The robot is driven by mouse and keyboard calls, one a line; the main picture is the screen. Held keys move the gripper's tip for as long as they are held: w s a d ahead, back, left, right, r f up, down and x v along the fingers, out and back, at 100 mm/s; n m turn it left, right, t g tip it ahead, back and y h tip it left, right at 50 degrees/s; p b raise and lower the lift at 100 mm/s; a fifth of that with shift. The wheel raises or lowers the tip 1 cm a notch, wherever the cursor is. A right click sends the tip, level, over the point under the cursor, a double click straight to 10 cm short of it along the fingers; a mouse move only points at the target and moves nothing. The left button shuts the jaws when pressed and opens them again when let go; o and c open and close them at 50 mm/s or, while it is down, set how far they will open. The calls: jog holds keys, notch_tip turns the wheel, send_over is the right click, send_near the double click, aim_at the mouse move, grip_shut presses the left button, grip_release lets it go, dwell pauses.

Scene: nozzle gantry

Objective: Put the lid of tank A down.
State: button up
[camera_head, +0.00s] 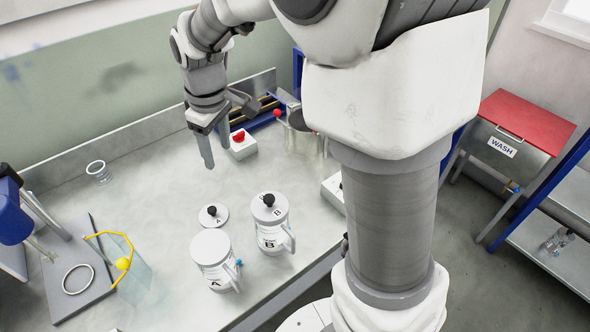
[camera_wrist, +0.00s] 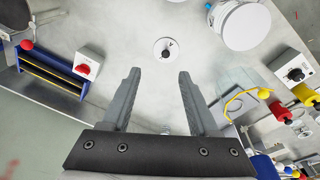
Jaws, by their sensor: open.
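The lid of tank A (camera_head: 213,217), a small white disc with a black knob and a letter A, lies flat on the grey bench just behind tank A (camera_head: 212,262). Tank A is a white jug with a handle; its top is plain white with no knob. In the wrist view, the lid (camera_wrist: 158,53) lies just beyond my fingertips and tank A (camera_wrist: 240,25) is at upper right. My gripper (camera_head: 228,140) is open and empty, above the bench behind the lid; its two fingers show apart in the wrist view (camera_wrist: 157,75).
Tank B (camera_head: 271,228), with its knobbed lid on, stands right of tank A. A red-button box (camera_head: 241,146) and a blue rack (camera_head: 258,118) are behind.

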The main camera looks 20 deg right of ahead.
jog(key=s+d+r+m+t, duration=0.1)
jog(key=s+d+r+m, duration=0.2)
jog(key=s, duration=0.3)
jog(key=s+d+r+m+t, duration=0.1)
jog(key=s+d+r+m, duration=0.1)
jog(key=s, duration=0.5)
jog(key=s+d+r+m+t, duration=0.2)
jog(key=s+d+r+m, duration=0.1)
jog(key=s, duration=0.4)
jog(key=shift+d+r+m, duration=0.35)
jog(key=shift+d+m, duration=0.05)
jog(key=shift+d, duration=0.1)
